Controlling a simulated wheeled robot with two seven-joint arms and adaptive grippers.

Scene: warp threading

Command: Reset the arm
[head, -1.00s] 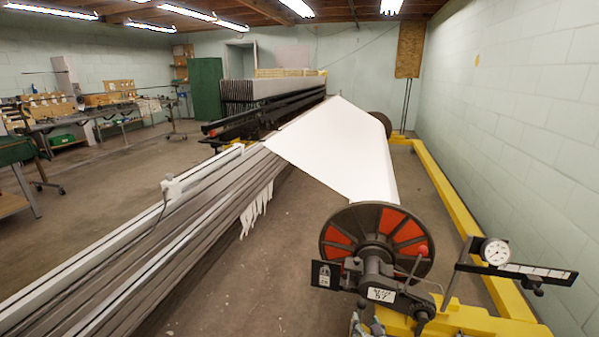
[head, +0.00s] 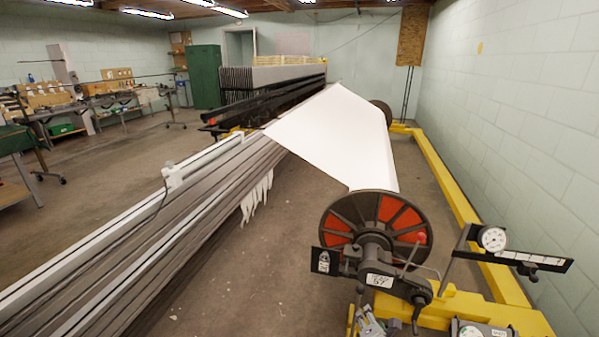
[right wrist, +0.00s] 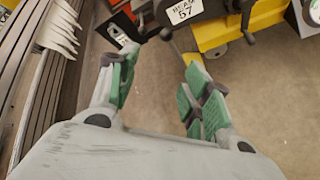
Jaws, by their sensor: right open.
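My right gripper (head: 371,322) shows at the bottom edge of the head view, just below the warp beam's end. In the right wrist view its two green-padded fingers (right wrist: 157,75) are spread apart with bare floor between them. The dark hub with the "57" label (right wrist: 184,10) is beyond the fingertips. The beam's black and red flange (head: 375,235) stands upright, with a white warp sheet (head: 335,135) stretching back from it. My left gripper is in neither view.
A long grey slatted frame (head: 150,225) runs along the left, with white strips (head: 257,197) hanging from its side. A yellow rail (head: 462,212) runs along the right wall. A dial gauge (head: 492,238) stands at right. Floor between frame and beam is clear.

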